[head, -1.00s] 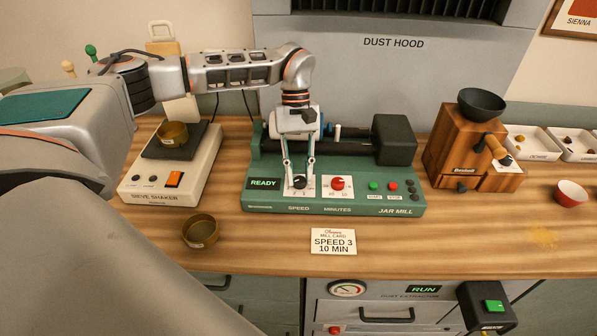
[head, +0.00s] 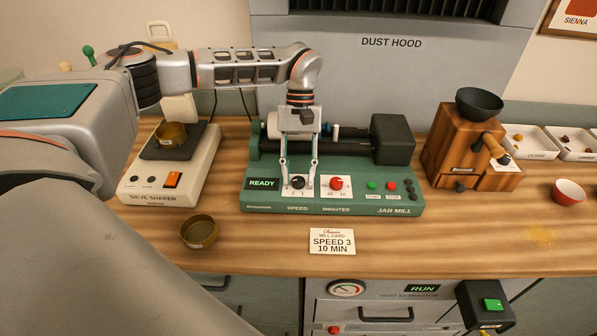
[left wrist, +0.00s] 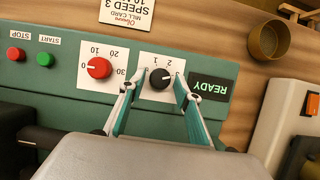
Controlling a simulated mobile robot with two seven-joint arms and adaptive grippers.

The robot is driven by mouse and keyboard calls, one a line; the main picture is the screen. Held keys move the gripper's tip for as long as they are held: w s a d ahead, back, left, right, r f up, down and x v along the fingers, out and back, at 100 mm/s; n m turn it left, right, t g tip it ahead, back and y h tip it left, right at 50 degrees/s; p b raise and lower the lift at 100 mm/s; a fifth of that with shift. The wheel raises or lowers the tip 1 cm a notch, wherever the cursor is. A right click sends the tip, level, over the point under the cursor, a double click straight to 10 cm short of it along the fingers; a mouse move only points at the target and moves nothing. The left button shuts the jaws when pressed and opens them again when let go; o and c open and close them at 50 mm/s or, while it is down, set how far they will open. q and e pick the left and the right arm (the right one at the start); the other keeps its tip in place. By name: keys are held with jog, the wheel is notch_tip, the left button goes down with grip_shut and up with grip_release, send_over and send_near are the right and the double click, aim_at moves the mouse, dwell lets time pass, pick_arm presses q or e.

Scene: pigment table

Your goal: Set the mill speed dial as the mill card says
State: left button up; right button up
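The green jar mill (head: 350,203) stands on the bench, its display (head: 262,184) reading READY. Its black speed dial (head: 298,182) also shows in the left wrist view (left wrist: 161,79), on a white plate with numbers. I cannot read its setting for certain; the plate is partly covered by the fingers. My left gripper (head: 299,186) points down over the dial, one finger on each side, open with gaps to the knob. The mill card (head: 332,241) reads SPEED 3, 10 MIN. My right gripper is not in view.
The red minutes dial (head: 337,183) sits just right of the speed dial, with green start and red stop buttons (head: 391,186) beyond. The sieve shaker (head: 150,185) is at left, a brass bowl (head: 199,231) in front. A wooden grinder (head: 450,150) stands at right.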

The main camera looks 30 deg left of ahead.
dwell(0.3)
pick_arm(q)
jog(key=shift+w+a+r, duration=0.1)
jog(key=shift+r, duration=0.15)
jog(key=v, duration=1.1)
jog(key=shift+r, duration=0.2)
